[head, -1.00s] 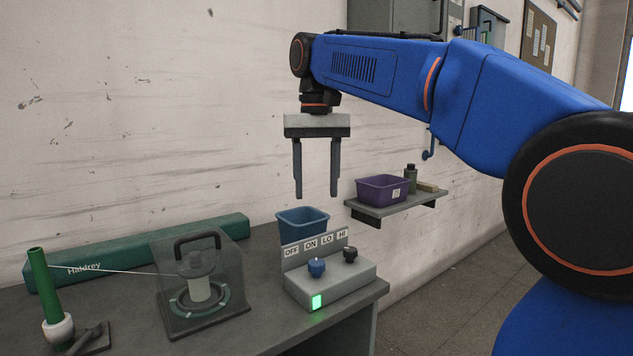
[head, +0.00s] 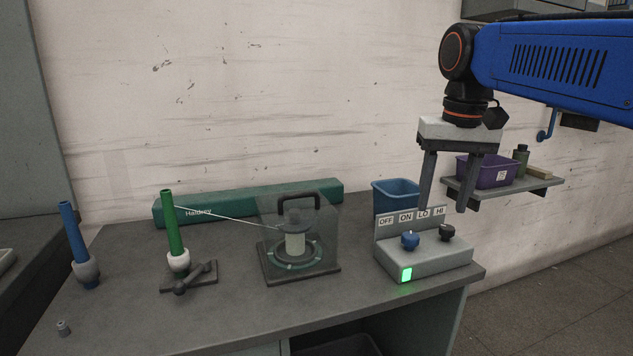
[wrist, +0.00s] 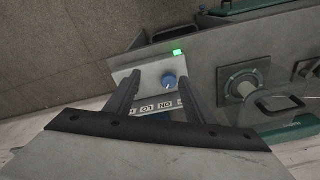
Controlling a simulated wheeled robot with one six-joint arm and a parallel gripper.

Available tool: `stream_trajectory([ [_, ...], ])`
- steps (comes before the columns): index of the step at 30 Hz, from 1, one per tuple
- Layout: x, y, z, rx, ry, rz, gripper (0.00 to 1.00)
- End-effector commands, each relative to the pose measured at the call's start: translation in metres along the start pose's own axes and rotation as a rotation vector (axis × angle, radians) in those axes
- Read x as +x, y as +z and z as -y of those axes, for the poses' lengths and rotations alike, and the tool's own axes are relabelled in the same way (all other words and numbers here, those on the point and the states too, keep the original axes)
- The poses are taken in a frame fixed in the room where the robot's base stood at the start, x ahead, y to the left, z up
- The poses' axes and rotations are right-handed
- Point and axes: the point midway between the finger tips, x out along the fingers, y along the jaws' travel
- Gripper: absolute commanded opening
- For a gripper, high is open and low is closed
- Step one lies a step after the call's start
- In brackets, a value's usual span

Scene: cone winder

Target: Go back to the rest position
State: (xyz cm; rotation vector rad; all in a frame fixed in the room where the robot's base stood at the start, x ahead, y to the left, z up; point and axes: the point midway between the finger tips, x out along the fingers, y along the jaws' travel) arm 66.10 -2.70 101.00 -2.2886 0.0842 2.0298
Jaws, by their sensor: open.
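My gripper (head: 443,192) is open and empty. In the head view it hangs fingers down at the right, above the control box (head: 425,258) and apart from it. The box carries a blue knob (head: 410,240), a black knob (head: 447,232), a lit green lamp (head: 406,274) and a plate marked OFF, ON, LO, HI. In the wrist view the blue knob (wrist: 169,82) and the lit lamp (wrist: 178,52) show between and beyond the fingers. The black knob is hidden there.
The winder (head: 297,240) stands under a clear cover, with a thread running to a green tube (head: 170,225). A blue tube (head: 74,232) stands at left. A blue bin (head: 396,194) is behind the control box. A wall shelf (head: 500,194) holds a purple bin (head: 486,172).

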Motion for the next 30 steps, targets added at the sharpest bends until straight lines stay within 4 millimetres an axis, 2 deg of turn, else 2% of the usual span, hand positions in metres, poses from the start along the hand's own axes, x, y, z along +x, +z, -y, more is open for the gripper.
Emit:
stream_trajectory([
  [1,0.011,0.015,-0.006,-0.004,-0.002,-0.017,0.49],
  [11,0.097,0.096,-0.037,-0.046,-0.012,-0.141,0.49],
  [18,0.169,0.154,-0.055,-0.077,-0.008,-0.228,0.49],
  [24,0.212,0.186,-0.063,-0.096,-0.003,-0.28,0.49],
  [30,0.226,0.195,-0.065,-0.102,-0.001,-0.295,0.49],
])
